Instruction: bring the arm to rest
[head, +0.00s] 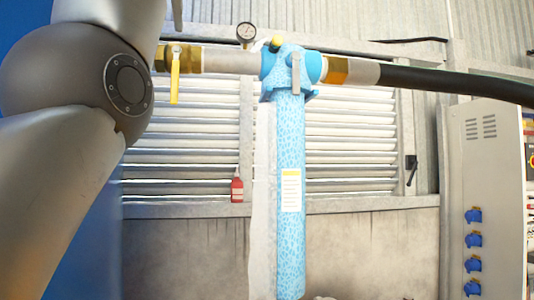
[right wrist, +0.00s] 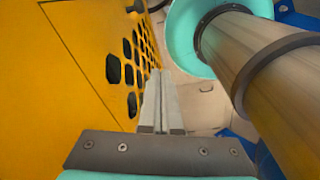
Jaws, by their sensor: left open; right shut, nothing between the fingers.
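My left arm (head: 60,150) fills the left side of the head view. A narrow grey finger-like part of my left gripper (head: 177,14) shows at the top edge beside it; most of that gripper is out of frame and I see nothing held. In the right wrist view, my right gripper (right wrist: 161,75) has its two fingers together with nothing between them. The fingers point towards the gap beside a yellow panel (right wrist: 75,85) with dark holes. I cannot tell whether the fingertips are close to it. My right gripper is not in the head view.
A blue upright filter housing (head: 290,140) hangs on a pipe with a yellow-handled valve (head: 175,72), a gauge (head: 246,33) and a black hose (head: 450,83). A small red tag (head: 237,188) hangs before the louvres. A grey cabinet (head: 482,180) with blue sockets stands right.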

